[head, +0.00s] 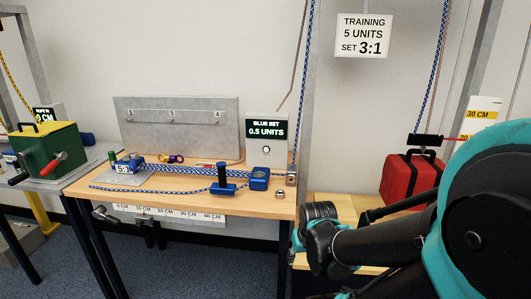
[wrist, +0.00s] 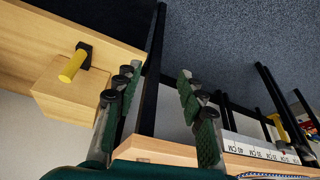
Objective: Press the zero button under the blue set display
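The blue set display (head: 267,128) is a dark screen reading "BLUE SET 0.5 UNITS" on a pale upright box at the right end of the workbench. A small round button (head: 267,150) sits on the box face below the screen; no label on it is readable. My gripper's fingers are open and empty in the wrist view (wrist: 155,85), with floor and a dark table leg behind the gap. In the head view my arm's end is low at the right, in front of the wooden shelf and apart from the display. The wrist view does not show the display or button.
The workbench (head: 250,207) holds blue-white ropes (head: 185,170), a blue post block (head: 223,182) and a blue block (head: 259,179) in front of the display. Ropes hang near the grey upright behind. A red case (head: 407,180) stands on the wooden shelf (head: 335,205).

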